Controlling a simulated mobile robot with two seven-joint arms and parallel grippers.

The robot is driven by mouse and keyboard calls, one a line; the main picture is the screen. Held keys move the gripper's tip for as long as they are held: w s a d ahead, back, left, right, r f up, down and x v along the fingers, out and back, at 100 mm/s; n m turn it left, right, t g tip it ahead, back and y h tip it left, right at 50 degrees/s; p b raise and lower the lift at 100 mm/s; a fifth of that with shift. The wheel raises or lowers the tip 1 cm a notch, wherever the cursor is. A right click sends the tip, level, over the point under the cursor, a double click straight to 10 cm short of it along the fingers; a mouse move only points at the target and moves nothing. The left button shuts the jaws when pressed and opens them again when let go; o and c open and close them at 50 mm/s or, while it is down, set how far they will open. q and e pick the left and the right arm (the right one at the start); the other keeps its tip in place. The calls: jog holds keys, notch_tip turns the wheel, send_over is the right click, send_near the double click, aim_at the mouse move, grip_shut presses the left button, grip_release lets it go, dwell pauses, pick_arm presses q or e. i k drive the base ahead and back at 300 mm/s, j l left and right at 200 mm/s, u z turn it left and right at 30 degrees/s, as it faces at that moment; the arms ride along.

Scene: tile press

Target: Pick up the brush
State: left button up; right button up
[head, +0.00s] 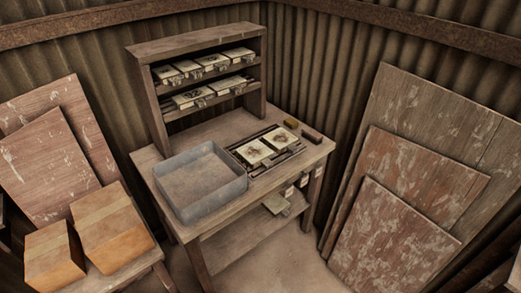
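No brush is clearly recognisable at this size. Either could be the brush; I cannot tell which. Neither of my grippers is in the head view.
A grey open tray (202,218) takes up the table's front left. A dark press frame (240,160) with two picture tiles (253,151) lies beside it. A wooden shelf (195,44) with several tiles stands behind. Boxes (112,232) stand left; boards (395,240) lean right.

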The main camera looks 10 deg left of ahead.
aim_at(308, 134)
jog(key=l+u, duration=0.1)
jog(key=u, duration=0.5)
jog(key=i+l+u, duration=0.2)
jog(key=l+u, duration=0.25)
jog(key=l, duration=0.2)
jog(key=i+l+u, duration=0.2)
jog(key=l, duration=0.15)
jog(key=i+l, duration=0.1)
jog(key=l, duration=0.45)
jog(key=l+u, duration=0.1)
jog(key=l, duration=0.4)
jog(key=i, duration=0.05)
